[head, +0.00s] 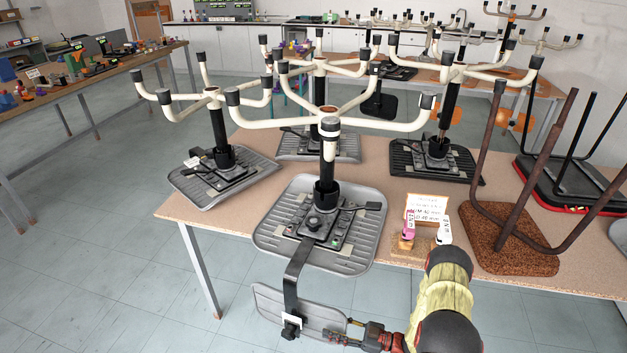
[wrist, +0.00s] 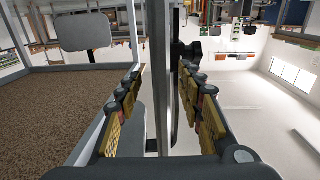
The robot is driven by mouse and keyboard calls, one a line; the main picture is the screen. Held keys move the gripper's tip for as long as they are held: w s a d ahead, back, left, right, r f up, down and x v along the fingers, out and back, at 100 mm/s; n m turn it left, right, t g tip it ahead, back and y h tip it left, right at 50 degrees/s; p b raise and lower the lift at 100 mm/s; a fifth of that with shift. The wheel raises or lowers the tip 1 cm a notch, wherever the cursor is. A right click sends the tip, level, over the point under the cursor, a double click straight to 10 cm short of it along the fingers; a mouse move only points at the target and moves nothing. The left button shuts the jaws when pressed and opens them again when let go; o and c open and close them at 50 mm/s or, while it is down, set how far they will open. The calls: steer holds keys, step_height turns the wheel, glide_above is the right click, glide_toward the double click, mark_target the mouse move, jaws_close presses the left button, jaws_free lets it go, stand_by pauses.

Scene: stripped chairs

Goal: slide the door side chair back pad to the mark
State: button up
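Several upside-down chairs stand on a table, legs up. The nearest chair (head: 322,215) has a grey ribbed seat. A black bent bar (head: 294,270) runs from it down past the table's front edge to a grey back pad (head: 264,302). A black knob and a pale patch (head: 312,320) show where bar and pad meet; I cannot tell if the patch is the mark. My gripper (head: 345,337) is at the pad's right edge. In the wrist view my gripper (wrist: 163,76) has its yellow-padded fingers apart, with a thin grey upright edge, likely the pad, between them. Contact is unclear.
The table (head: 185,212) has a front edge close to my arm. Floor at left is clear.

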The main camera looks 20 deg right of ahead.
steer(key=v, duration=0.4)
steer(key=shift+s+d, duration=0.2)
stand_by(0.6)
